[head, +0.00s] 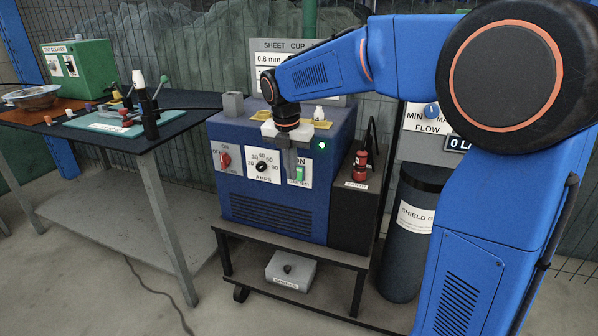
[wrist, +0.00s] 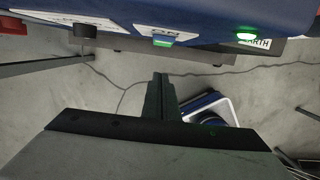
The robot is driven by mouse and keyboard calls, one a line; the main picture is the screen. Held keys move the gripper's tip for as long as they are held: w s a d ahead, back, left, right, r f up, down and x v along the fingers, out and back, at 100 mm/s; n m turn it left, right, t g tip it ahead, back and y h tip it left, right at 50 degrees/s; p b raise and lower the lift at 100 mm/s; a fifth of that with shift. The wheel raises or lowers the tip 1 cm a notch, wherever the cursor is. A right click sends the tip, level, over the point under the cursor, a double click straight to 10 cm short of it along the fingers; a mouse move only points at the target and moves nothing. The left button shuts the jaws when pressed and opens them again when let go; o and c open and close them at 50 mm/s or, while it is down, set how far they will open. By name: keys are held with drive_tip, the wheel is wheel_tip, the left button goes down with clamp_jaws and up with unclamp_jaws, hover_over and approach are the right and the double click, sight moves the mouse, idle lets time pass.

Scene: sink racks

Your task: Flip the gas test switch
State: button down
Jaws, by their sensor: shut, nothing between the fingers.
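The blue welding machine (head: 268,195) stands on a cart. On its front panel is a green rocker switch (head: 299,174) with "ON" above it; the small label below is partly hidden by my gripper. The switch also shows as a green edge in the wrist view (wrist: 163,42). My gripper (head: 290,173) points down in front of the panel, just left of the switch. In the wrist view my gripper (wrist: 160,76) has its fingers together and empty, apart in the picture from the green edge. Whether it touches the switch cannot be told.
A red switch (head: 224,160) and a black amps knob (head: 262,166) sit left on the panel. A green lamp (head: 322,145) is lit at upper right. A red connector (head: 361,160) and a dark gas cylinder (head: 408,260) stand to the right. A workbench (head: 150,150) is at left.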

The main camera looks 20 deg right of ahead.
sight(298, 174)
wheel_tip(298, 174, up, 9)
drive_tip(key=shift+s+a, duration=0.2)
drive_tip(key=shift+a, duration=0.1)
drive_tip(key=shift+f, duration=0.15)
drive_tip(key=shift+a+f, duration=0.1)
drive_tip(key=shift+f, duration=0.5)
drive_tip(key=w+d+f, duration=0.3)
drive_tip(key=w+f, duration=0.1)
drive_tip(key=f, duration=0.6)
drive_tip(key=shift+f, duration=0.25)
